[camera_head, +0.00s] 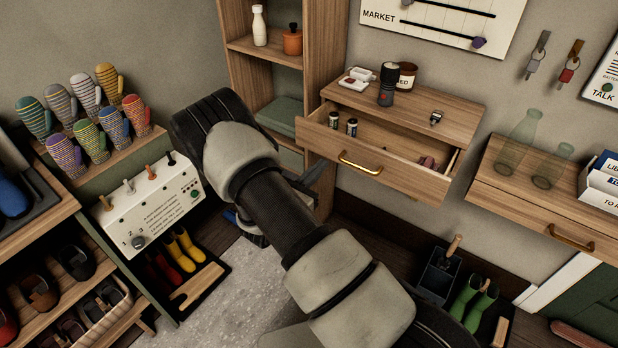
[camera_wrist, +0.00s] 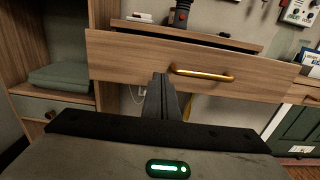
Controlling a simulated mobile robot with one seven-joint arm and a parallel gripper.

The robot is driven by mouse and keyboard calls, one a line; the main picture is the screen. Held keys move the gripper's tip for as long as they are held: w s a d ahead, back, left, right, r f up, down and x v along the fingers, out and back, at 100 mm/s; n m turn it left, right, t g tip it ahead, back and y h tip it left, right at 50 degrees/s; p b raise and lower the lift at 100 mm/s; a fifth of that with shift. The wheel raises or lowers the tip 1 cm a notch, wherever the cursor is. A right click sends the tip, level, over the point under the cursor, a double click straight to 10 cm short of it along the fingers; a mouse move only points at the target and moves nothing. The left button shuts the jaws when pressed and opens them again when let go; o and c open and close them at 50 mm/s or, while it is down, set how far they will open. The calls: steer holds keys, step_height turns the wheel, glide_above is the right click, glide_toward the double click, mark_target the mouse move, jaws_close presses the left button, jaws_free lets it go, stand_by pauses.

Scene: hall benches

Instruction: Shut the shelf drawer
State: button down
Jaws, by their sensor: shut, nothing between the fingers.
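The shelf drawer (camera_head: 400,183) is pulled out from under a wall shelf in the middle of the head view. Its wooden front carries a brass handle (camera_head: 360,163). Batteries or small cans (camera_head: 343,125) stand inside it. In the wrist view the drawer front (camera_wrist: 125,56) spans the upper picture, with the handle (camera_wrist: 203,74) right of centre. My gripper (camera_wrist: 163,82) is shut and empty, its fingertips pointing at the lower part of the drawer front, left of the handle. Whether they touch it I cannot tell. In the head view my arm hides most of the gripper.
A torch (camera_head: 388,86) and a jar (camera_head: 406,75) stand on the shelf top (camera_head: 450,108). A tall wooden shelf unit (camera_head: 327,50) stands close on the left. Another wall shelf with a shut drawer (camera_head: 535,205) is on the right. Boots (camera_head: 477,301) stand on the floor below.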

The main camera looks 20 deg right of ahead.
mark_target(355, 131)
steer(key=x, duration=0.6)
steer(key=shift+w+d, duration=0.1)
steer(key=shift+d, duration=0.05)
steer(key=b+x, duration=0.5)
steer(key=x, duration=0.9)
steer(key=shift+w, duration=0.1)
steer(key=shift+d+r, duration=0.1)
steer(key=shift+r, duration=0.2)
